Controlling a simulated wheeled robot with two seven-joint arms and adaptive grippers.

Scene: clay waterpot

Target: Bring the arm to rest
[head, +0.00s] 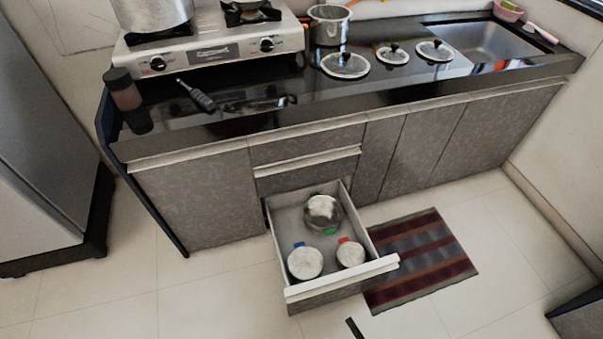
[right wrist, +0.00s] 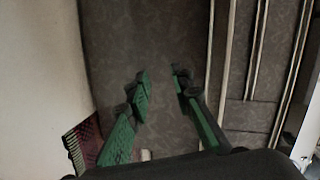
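My right gripper shows in the right wrist view (right wrist: 160,78) with two green-padded fingers apart and nothing between them. Grey cabinet fronts lie beyond the fingertips. In the head view only a small dark piece, which seems to be part of my right gripper (head: 355,328), shows at the bottom edge, below the open drawer (head: 335,288). It looks clear of the drawer. My left gripper is in neither view. The drawer holds a larger metal pot (head: 323,212) and two smaller pale-topped pots (head: 305,263) (head: 350,254).
The counter (head: 225,121) carries a stove (head: 215,47), a steel pot (head: 329,24), several glass lids and a dark bottle (head: 123,89). A sink (head: 480,43) is at the right. The open drawer juts out beside a striped mat (head: 425,260). A fridge (head: 40,130) stands left.

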